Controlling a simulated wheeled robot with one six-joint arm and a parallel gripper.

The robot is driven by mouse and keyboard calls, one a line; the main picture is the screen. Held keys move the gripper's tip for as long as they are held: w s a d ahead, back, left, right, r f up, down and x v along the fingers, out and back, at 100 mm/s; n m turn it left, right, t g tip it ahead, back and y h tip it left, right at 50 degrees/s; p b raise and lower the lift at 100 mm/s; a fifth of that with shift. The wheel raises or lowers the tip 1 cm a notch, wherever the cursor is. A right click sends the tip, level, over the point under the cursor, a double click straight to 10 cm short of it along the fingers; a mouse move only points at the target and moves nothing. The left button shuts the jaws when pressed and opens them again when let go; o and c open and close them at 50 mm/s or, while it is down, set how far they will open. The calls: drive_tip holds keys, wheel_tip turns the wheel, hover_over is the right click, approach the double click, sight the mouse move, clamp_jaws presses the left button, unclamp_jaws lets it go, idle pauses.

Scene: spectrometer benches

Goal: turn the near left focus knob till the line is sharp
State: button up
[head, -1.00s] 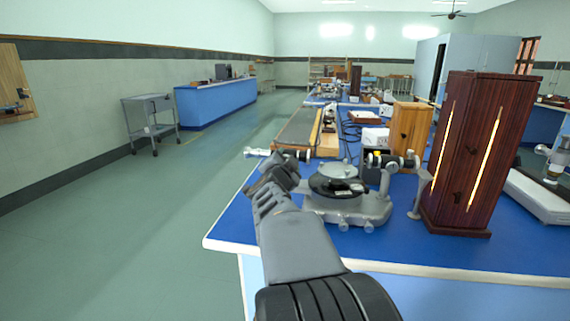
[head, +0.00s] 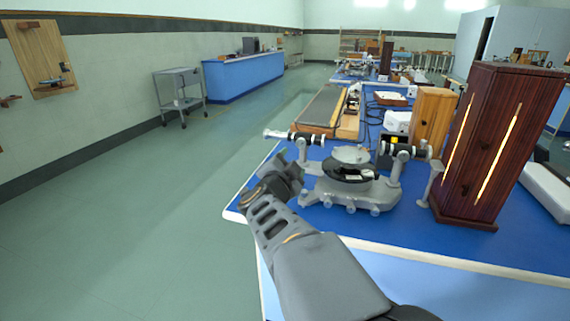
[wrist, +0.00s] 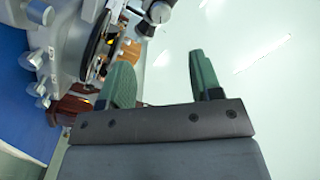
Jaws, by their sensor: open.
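The grey spectrometer (head: 350,192) stands on the blue bench, with a round dark table at its middle. Its left tube (head: 306,138) points left and carries black and pale rings; which ring is the focus knob I cannot tell. My gripper (head: 282,162) is in the air just left of the spectrometer, below the tube's left end in the head view. In the wrist view my gripper (wrist: 160,58) has its two green fingers apart with nothing between them. The line cannot be seen.
A tall dark wooden cabinet (head: 494,145) with lit slits stands right of the spectrometer. A lighter wooden box (head: 436,118) and a long wooden-edged tray (head: 330,108) stand behind. The floor left of the bench is clear; a grey cart (head: 181,93) is further back.

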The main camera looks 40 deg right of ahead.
drive_tip(key=shift+v, duration=1.1)
drive_tip(key=shift+w, duration=0.1)
drive_tip(key=shift+p, duration=0.3)
